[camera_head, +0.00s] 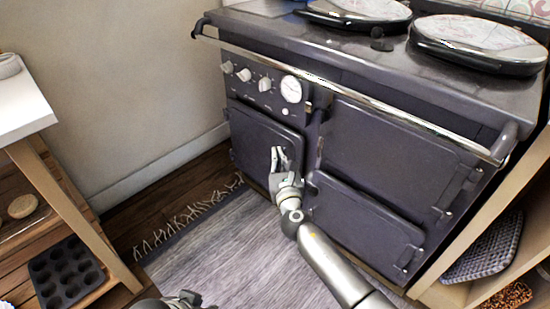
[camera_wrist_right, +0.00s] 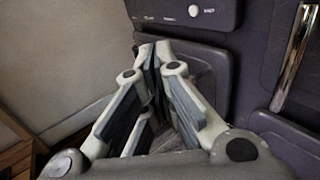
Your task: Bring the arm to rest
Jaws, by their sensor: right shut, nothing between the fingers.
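My right arm comes up from the bottom of the head view. Its gripper (camera_head: 279,153) is in front of the dark range cooker's lower left door (camera_head: 250,140). In the right wrist view the right gripper's fingers (camera_wrist_right: 155,52) meet at the tips with nothing between them, and the cooker front is beyond them. I cannot tell whether the tips touch the door. Part of my left arm shows at the bottom edge of the head view; its fingers are not clearly visible.
The cooker's steel rail (camera_head: 350,95) runs along its front top. A wooden shelf unit with a muffin tin (camera_head: 68,272) stands at the left. Another open wooden shelf (camera_head: 470,240) stands at the right. A grey fringed rug (camera_head: 215,255) covers the floor between them.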

